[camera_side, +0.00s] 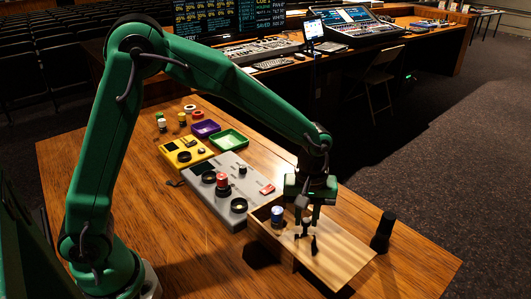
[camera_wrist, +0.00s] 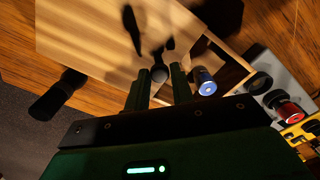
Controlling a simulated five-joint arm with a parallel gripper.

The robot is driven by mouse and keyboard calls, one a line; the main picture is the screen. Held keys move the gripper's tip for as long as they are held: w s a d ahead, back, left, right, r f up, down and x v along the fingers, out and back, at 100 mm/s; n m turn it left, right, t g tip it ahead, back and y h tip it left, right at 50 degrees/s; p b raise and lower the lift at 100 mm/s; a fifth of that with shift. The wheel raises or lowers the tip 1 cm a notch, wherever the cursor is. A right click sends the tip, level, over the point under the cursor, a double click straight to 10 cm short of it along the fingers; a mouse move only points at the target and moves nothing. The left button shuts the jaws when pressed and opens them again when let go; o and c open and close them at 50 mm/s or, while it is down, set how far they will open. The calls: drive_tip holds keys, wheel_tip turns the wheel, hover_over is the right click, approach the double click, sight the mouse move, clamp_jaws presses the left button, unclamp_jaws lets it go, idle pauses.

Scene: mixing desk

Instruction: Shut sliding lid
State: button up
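A wooden box (camera_side: 262,232) stands on the table with its light wooden sliding lid (camera_side: 342,254) partly open. The lid also shows in the wrist view (camera_wrist: 85,35). The uncovered end, on the left in the side view, shows a blue cylinder (camera_side: 277,214) inside; it also shows in the wrist view (camera_wrist: 205,82). A small round knob (camera_wrist: 160,73) appears on the lid. My gripper (camera_side: 307,222) points down over the lid, its fingers apart, with the knob between or just beyond the tips in the wrist view (camera_wrist: 159,82). Contact with the knob cannot be told.
A grey panel (camera_side: 225,172) with a red-capped knob (camera_side: 222,182) lies beside the box's open end. A yellow box (camera_side: 185,151), green tray (camera_side: 229,139) and purple tray (camera_side: 206,128) lie farther back. A black cylinder (camera_side: 383,231) stands right of the box.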

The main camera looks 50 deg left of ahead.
clamp_jaws()
drive_tip(key=shift+a, duration=0.1)
drive_tip(key=a, duration=1.2)
drive_tip(key=shift+a, duration=0.15)
drive_tip(key=o, duration=0.5)
unclamp_jaws()
drive_tip(key=shift+r, duration=0.15)
wheel_tip(320, 180, up, 8)
drive_tip(key=shift+f, duration=0.25)
